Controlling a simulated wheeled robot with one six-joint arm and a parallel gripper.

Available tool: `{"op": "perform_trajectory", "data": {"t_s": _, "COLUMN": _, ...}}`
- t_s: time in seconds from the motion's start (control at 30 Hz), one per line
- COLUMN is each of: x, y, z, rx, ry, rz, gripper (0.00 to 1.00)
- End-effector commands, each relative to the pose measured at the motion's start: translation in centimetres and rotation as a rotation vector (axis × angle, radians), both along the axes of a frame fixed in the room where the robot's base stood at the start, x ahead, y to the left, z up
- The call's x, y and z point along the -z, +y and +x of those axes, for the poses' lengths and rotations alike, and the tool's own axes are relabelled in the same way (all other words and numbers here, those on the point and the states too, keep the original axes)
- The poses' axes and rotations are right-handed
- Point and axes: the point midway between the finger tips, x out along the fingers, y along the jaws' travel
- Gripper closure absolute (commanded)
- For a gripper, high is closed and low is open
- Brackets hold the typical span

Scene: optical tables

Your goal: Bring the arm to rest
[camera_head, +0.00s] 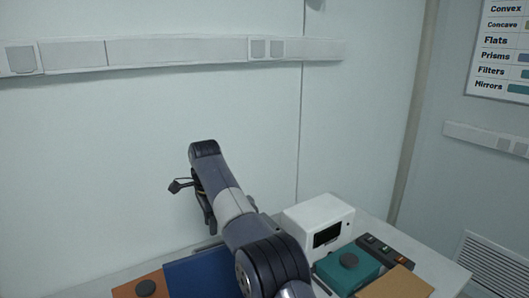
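My arm (238,214) rises from the lower middle of the picture and reaches up and to the left, in front of the wall. Its upper joint (204,149) is bent, and the end links hang down partly behind the arm. A small dark part at the arm's end, which seems to be my gripper (180,186), sticks out to the left, above the table. It is small and partly hidden, so I cannot tell whether its fingers are open or shut. I see no object in it.
A table below holds a white box with a dark screen (326,235), a teal case (346,271) with a dark knob, a blue panel (200,277), an orange-brown block (140,290) and a tan piece (397,283). A wall rail (175,50) runs above. The air left of my arm is clear.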

Motion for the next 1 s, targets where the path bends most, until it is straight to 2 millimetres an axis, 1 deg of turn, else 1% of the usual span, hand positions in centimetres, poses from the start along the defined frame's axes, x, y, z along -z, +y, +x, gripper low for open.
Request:
{"op": "perform_trajectory", "data": {"t_s": 0.3, "x": 5.0, "y": 0.1, "z": 0.3, "rx": 0.000, "ry": 0.002, "rz": -0.001, "gripper": 0.67}}
{"op": "perform_trajectory", "data": {"t_s": 0.5, "x": 7.2, "y": 0.2, "z": 0.4, "rx": 0.000, "ry": 0.000, "rz": 0.000, "gripper": 0.67}}
{"op": "perform_trajectory", "data": {"t_s": 0.7, "x": 7.9, "y": 0.3, "z": 0.5, "rx": 0.000, "ry": -0.003, "rz": 0.001, "gripper": 0.67}}
{"op": "perform_trajectory", "data": {"t_s": 1.0, "x": 7.9, "y": 0.3, "z": 0.5, "rx": 0.000, "ry": -0.003, "rz": 0.001, "gripper": 0.67}}
